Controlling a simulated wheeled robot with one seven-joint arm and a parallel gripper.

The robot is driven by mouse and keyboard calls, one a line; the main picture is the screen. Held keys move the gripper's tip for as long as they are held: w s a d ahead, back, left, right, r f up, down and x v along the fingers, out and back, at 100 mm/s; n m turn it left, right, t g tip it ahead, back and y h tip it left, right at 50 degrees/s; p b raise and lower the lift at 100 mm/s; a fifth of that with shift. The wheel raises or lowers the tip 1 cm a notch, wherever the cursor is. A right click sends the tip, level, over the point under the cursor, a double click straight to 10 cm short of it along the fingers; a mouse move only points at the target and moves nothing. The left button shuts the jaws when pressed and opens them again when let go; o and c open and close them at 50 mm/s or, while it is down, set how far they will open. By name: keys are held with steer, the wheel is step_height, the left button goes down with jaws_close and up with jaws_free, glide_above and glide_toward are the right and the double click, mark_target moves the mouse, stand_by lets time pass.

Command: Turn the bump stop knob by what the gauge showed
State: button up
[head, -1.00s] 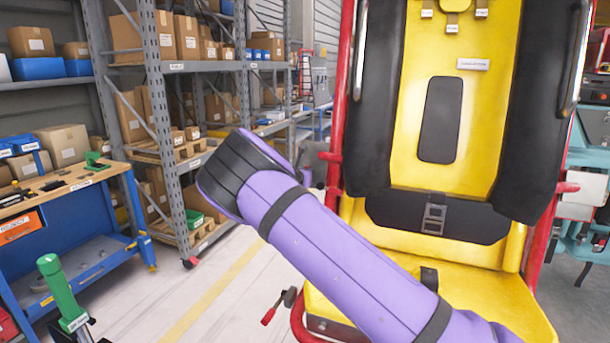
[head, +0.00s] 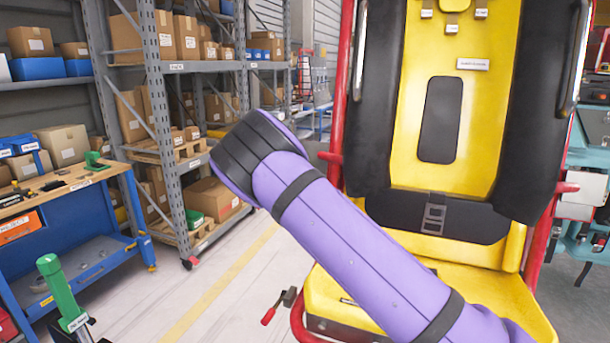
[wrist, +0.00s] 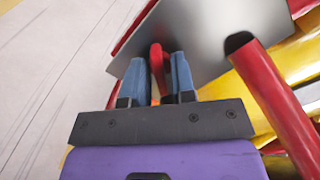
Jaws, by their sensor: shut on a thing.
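In the wrist view, my gripper (wrist: 158,66) has its two blue fingers on either side of a red rounded part (wrist: 156,50), and it is shut on this part. The part stands in front of a grey metal plate (wrist: 195,35). I cannot tell from its shape whether it is the bump stop knob. The gripper does not show in the head view, where my purple arm crosses the front of a yellow seat (head: 485,285). No gauge can be made out.
A red tube with a black end (wrist: 270,100) runs close to the right of my gripper. A small red-handled lever (head: 270,315) sits at the seat's left side. A green post (head: 58,285), a blue workbench (head: 90,235) and shelves stand left. Floor between is clear.

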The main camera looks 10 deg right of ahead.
steer(key=n, duration=0.4)
steer(key=shift+a+f+n, duration=0.1)
steer(key=shift+n, duration=0.3)
stand_by(0.4)
steer(key=o, duration=0.6)
steer(key=shift+o, duration=0.2)
steer(key=shift+s, duration=0.1)
steer(key=v, duration=1)
steer(key=shift+s+r, duration=0.3)
steer(key=shift+a, duration=0.15)
